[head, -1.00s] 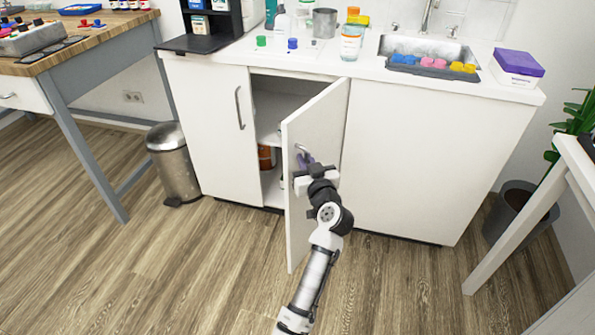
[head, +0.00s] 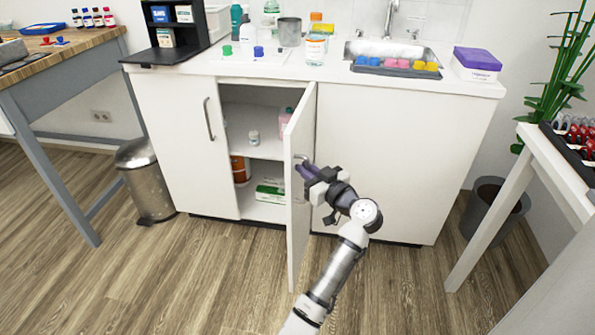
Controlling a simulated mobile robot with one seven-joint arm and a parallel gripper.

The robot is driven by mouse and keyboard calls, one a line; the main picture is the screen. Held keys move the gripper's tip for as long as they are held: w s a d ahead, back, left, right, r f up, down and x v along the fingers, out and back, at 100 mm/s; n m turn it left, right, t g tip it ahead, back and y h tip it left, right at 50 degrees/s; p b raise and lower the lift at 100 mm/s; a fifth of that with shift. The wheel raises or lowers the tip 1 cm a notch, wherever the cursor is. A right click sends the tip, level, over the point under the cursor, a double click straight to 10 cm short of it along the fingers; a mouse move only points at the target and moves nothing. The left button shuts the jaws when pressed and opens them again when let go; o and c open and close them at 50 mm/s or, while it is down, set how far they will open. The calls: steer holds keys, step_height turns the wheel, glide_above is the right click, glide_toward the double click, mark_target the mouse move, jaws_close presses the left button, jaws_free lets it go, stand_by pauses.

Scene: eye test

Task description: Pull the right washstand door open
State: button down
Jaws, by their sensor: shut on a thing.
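The right washstand door (head: 299,215) is a white panel standing well open, swung out toward me and seen at a steep angle. Its hinge side is at the right of the opening. Its grey bar handle (head: 299,158) is on the door's outer face, partly hidden by my gripper. My gripper (head: 305,170) is shut on the handle, with its dark fingers at the door's face. The left washstand door (head: 180,140) is shut, with its own bar handle (head: 209,119).
Inside the washstand are a small white jar (head: 254,138), a brown container (head: 240,170), a green-and-white box (head: 270,191) and a pink bottle (head: 285,121). A metal bin (head: 148,180) stands left. A white table (head: 505,200) and plant pot (head: 492,208) stand right. Floor before the door is clear.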

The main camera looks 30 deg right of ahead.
steer(key=shift+s+d+r, duration=0.2)
steer(key=shift+s+d, duration=0.05)
steer(key=shift+d, duration=0.35)
steer(key=shift+y, duration=0.4)
steer(key=shift+w+a, duration=0.1)
steer(key=c, duration=1.5)
jaws_free()
steer(key=shift+f, duration=0.1)
steer(key=shift+a, duration=0.1)
steer(key=s+d, duration=0.1)
steer(key=s, duration=0.6)
steer(key=shift+s+b, duration=0.25)
steer(key=shift+b, duration=0.05)
